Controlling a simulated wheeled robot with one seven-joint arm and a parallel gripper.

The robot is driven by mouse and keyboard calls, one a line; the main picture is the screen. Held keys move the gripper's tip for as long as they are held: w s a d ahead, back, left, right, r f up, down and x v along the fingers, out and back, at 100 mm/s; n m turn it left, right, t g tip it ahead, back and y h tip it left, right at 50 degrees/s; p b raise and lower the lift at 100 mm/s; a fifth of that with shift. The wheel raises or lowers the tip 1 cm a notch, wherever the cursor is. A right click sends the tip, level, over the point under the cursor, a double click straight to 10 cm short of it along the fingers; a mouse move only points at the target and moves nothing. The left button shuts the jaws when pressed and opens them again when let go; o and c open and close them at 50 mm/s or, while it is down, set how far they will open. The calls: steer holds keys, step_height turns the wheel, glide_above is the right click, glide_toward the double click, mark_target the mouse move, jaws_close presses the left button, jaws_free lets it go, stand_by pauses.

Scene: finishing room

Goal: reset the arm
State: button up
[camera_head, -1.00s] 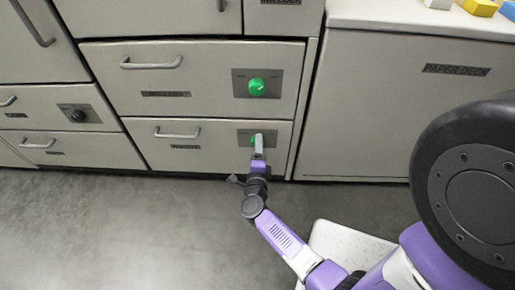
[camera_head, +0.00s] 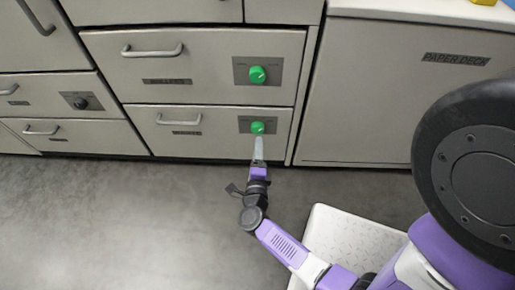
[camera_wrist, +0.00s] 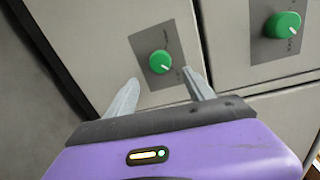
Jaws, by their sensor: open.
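My gripper (camera_head: 258,150) reaches forward and low toward the bottom drawer with the green knob (camera_head: 257,127). In the wrist view my gripper (camera_wrist: 163,92) shows two grey fingers spread apart with nothing between them. The lower green knob (camera_wrist: 160,62) lies beyond the fingertips, on a grey plate, and appears apart from them. A second green knob (camera_head: 257,75) sits on the drawer above; it also shows at the upper right of the wrist view (camera_wrist: 283,25).
Drawers with bar handles fill the wall on the left, including a black knob (camera_head: 80,103). A cabinet labelled PAPER DECK (camera_head: 400,110) stands at the right, with a yellow block (camera_head: 484,2) on its top. Open grey floor (camera_head: 120,220) lies at the lower left.

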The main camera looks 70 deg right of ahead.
stand_by(0.4)
steer(key=w+a+r+n+t+y, duration=0.25)
steer(key=a+r+n+t, duration=0.55)
steer(key=a+r+n, duration=0.5)
steer(key=s+a+r+n+y, duration=0.4)
steer(key=s+a+n+y, duration=0.3)
steer(key=s+n, duration=0.25)
steer(key=s+a+r+n+y, duration=0.4)
steer(key=s+a+n+y, duration=0.35)
steer(key=n, duration=0.35)
step_height(320, 180, up, 32)
steer(key=h+p, duration=0.1)
steer(key=p, duration=3)
steer(key=shift+s+d+t+p, duration=0.2)
steer(key=shift+d+t+p, duration=0.15)
steer(key=shift+t+p, duration=0.05)
steer(key=shift+r+m, duration=0.1)
steer(key=shift+m, duration=0.15)
